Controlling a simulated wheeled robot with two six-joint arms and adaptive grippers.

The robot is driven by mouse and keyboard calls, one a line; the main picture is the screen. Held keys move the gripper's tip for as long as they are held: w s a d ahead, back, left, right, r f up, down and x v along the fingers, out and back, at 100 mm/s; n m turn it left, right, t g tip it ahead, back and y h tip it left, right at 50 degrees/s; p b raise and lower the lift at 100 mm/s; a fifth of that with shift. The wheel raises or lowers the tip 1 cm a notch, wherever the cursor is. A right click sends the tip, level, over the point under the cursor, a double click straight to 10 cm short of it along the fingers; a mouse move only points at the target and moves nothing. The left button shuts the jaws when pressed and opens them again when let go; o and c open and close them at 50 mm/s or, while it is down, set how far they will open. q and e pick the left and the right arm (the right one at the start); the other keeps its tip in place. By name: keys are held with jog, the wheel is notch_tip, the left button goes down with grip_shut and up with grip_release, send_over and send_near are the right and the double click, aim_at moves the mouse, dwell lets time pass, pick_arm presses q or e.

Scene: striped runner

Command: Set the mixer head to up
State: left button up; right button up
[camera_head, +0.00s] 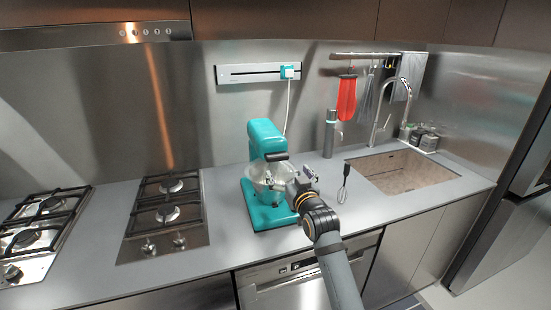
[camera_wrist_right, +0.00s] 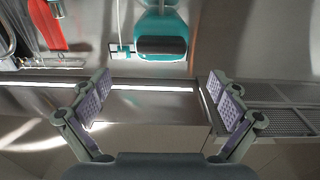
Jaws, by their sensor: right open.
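The teal stand mixer (camera_head: 258,208) stands on the grey counter, its front towards me. Its teal mixer head (camera_head: 264,137) has a dark front end, and I cannot tell its exact tilt. The metal bowl (camera_head: 258,173) sits below the head, partly hidden by my gripper. The mixer head (camera_wrist_right: 162,22) also shows at the top of the right wrist view, beyond the fingers. My right gripper (camera_head: 286,180) is open in front of the bowl, below the head's front end. In the wrist view, the space between its fingers (camera_wrist_right: 162,85) is empty. My left gripper is not in view.
A grey bottle (camera_head: 329,135) stands behind. Gas hobs (camera_head: 165,212) lie to the left. A wall rail (camera_head: 250,73) with a plug and cable is behind the mixer.

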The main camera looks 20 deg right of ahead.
aim_at(278, 159)
jog(key=w+p, duration=0.2)
jog(key=w, duration=0.7)
jog(key=shift+w+a+p, duration=0.15)
jog(key=shift+w+p, duration=0.1)
jog(key=shift+p, duration=0.05)
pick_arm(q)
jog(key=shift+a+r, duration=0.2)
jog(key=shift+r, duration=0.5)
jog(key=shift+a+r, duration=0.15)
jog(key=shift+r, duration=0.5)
pick_arm(e)
jog(key=shift+w+f, duration=0.1)
jog(key=shift+w, duration=0.35)
